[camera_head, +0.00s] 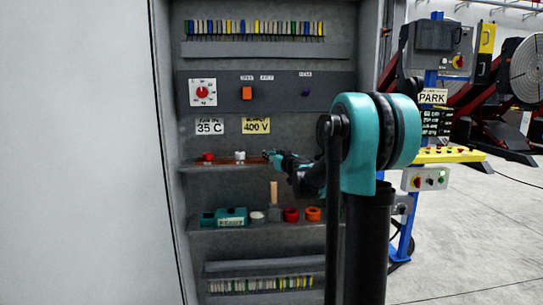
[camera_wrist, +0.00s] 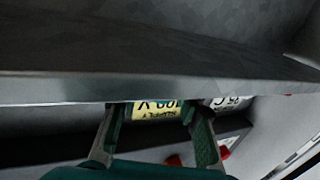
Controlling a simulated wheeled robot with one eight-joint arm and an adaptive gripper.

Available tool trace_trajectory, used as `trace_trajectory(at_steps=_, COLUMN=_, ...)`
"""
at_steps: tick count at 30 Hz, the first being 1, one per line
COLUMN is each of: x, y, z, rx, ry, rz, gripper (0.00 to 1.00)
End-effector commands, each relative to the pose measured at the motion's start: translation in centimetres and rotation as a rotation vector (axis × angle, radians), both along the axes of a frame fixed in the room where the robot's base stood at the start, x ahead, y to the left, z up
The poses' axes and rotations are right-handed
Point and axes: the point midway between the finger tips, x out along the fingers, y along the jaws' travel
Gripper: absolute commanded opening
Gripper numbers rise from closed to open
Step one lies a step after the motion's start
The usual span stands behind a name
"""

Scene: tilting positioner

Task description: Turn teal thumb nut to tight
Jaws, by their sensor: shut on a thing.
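My gripper (camera_head: 270,156) reaches in from the right to the upper shelf of the cabinet, in line with a red knob (camera_head: 208,156) and a white knob (camera_head: 240,156). The teal thumb nut cannot be told apart from my teal fingers in the head view. In the wrist view my two fingers (camera_wrist: 155,115) stand apart, with their tips at the shelf edge (camera_wrist: 150,90). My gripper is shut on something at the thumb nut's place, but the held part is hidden.
A lower shelf (camera_head: 225,229) holds a teal block (camera_head: 232,216), a red ring (camera_head: 291,215) and an orange ring (camera_head: 313,214). Above are a red dial (camera_head: 203,92) and the yellow 400 V label (camera_head: 256,126). The white cabinet side (camera_head: 80,150) fills the left.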

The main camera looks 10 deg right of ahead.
Motion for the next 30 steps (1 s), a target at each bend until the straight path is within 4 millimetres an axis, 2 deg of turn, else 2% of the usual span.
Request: trace_trajectory(at_steps=30, x=-0.05, y=0.15, z=-0.03, rx=0.000, ry=0.000, rz=-0.344, gripper=0.05)
